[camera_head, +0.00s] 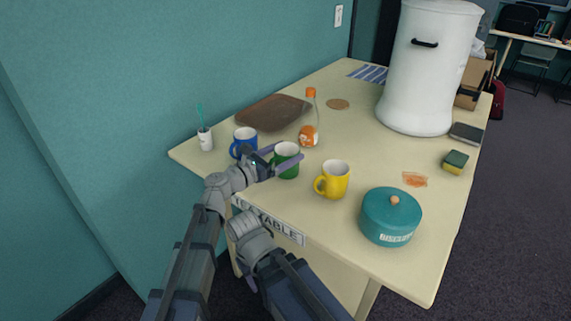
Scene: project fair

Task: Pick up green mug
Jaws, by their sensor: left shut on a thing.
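The green mug (289,172) stands upright near the table's front left edge, between a blue mug (245,137) and a yellow mug (335,181). My left gripper (287,153) reaches in from the left and is shut on the green mug, with one finger across its near side and the other behind it. Part of the green mug is hidden by the near finger. I cannot tell whether its base is clear of the table.
On the cream table (300,209) are a teal lidded pot (389,218), an orange-capped bottle (310,120), a brown tray (268,112), a white cup with a toothbrush (206,139), a sponge (454,162) and a large white container (425,70). The teal wall borders the left.

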